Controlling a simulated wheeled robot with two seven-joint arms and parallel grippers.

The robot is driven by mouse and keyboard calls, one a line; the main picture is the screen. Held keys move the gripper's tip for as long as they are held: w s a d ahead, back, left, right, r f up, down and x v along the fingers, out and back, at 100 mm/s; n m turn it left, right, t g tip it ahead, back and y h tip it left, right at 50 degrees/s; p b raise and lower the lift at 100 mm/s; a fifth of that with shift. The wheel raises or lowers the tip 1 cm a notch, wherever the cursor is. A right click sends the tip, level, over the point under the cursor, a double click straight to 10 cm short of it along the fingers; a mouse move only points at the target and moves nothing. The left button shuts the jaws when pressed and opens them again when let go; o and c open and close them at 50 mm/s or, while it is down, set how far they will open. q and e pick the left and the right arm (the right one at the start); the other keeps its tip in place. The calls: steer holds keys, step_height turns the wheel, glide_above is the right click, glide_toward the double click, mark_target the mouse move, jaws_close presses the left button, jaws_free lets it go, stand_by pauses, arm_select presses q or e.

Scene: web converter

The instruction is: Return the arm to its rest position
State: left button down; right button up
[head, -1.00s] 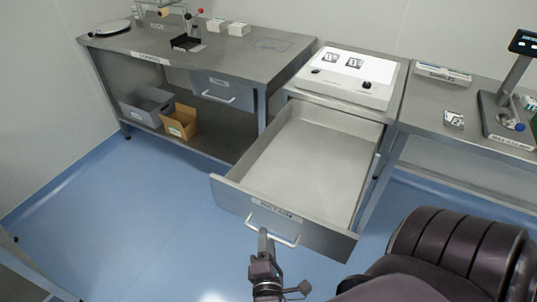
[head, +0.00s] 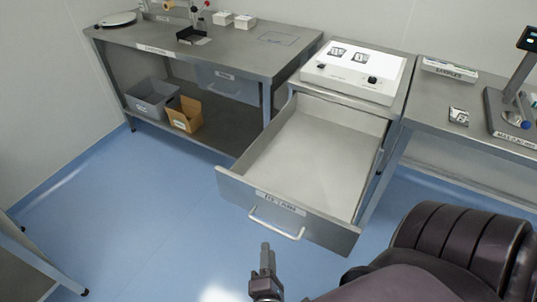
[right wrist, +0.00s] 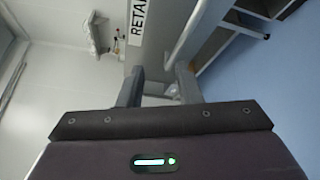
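My right gripper (head: 265,248) is just in front of the open drawer (head: 318,160), below its handle (head: 277,224) in the head view and apart from it. In the right wrist view the two fingers of this gripper (right wrist: 160,72) stand apart with nothing between them, so it is open and empty. The drawer's label (right wrist: 138,25) also shows there, partly cut off. The drawer is pulled far out and its inside looks empty. My left gripper is not in view.
A white light box (head: 352,72) stands on the cabinet above the drawer. A workbench (head: 150,34) with bins on its lower shelf is at the left, and another table (head: 425,112) at the right. The blue floor (head: 150,220) left of my gripper is clear.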

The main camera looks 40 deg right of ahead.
steer(key=shift+p, duration=0.35)
stand_by(0.3)
steer(key=s+a+f+m+g+y, duration=0.15)
steer(key=f+y, duration=0.25)
steer(key=f, duration=0.8)
steer(key=s+f+m+g+y, duration=0.2)
steer(key=f+y, duration=0.1)
steer(key=f, duration=0.8)
steer(key=s+d+f+m+g+y, duration=0.2)
steer(key=s+f+m+g, duration=0.6)
steer(key=s+f, duration=0.7)
steer(key=s+g+y, duration=0.1)
steer(key=s, duration=0.2)
steer(key=shift+s+d+y, duration=0.2)
steer(key=shift+s+y, duration=0.2)
